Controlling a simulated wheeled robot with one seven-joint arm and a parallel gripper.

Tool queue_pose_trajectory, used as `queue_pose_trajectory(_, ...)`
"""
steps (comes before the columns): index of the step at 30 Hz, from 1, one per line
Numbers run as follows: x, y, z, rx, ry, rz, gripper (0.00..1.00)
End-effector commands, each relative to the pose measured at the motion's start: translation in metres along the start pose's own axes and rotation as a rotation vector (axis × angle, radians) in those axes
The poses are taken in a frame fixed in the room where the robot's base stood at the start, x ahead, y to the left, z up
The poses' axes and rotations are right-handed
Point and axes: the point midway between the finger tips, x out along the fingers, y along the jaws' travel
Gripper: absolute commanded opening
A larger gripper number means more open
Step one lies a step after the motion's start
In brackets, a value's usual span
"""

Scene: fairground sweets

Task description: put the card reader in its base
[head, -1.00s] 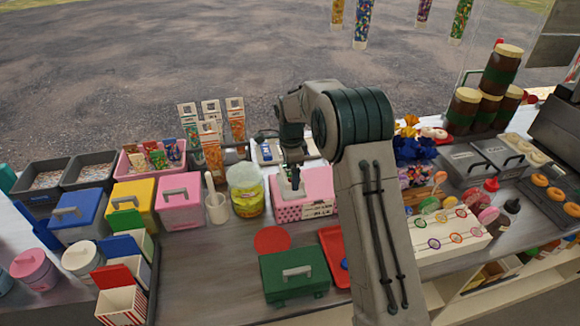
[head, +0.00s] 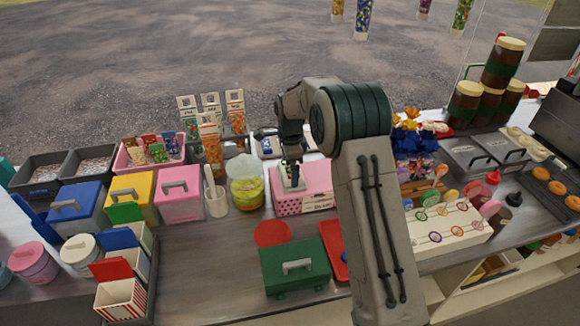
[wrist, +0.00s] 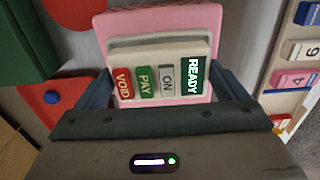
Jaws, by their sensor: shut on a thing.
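The card reader (wrist: 159,82) is a pale, flat unit with a dark green READY screen and red VOID, green PAY and grey ON keys. In the wrist view it lies between the fingers of my gripper (wrist: 161,88), which are shut on its two ends. In the head view my gripper (head: 291,176) is over the pink box (head: 318,200), pointing down, and the reader is small there. A grey raised edge (wrist: 150,42) shows beside the reader, over the pink surface; I cannot tell whether it is the base or how the reader meets it.
A red disc (head: 272,233), a green case (head: 295,268) and a red tray (head: 331,240) lie in front of the pink box. A yellow-green jar (head: 246,185) stands at its left. Numbered tiles (wrist: 300,78) lie behind. A white lollipop stand (head: 440,232) is at right.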

Motion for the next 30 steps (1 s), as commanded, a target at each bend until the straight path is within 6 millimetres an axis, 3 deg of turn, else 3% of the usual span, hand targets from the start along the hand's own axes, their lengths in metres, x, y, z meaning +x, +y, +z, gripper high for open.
queue_pose_trajectory(24, 0.0085, -0.0001, -0.0005, 0.000, -0.001, 0.000, 0.65)
queue_pose_trajectory(25, 0.0085, -0.0001, -0.0005, 0.000, -0.001, 0.000, 0.98)
queue_pose_trajectory(30, 0.0085, -0.0001, -0.0005, 0.000, 0.000, 0.000, 1.00)
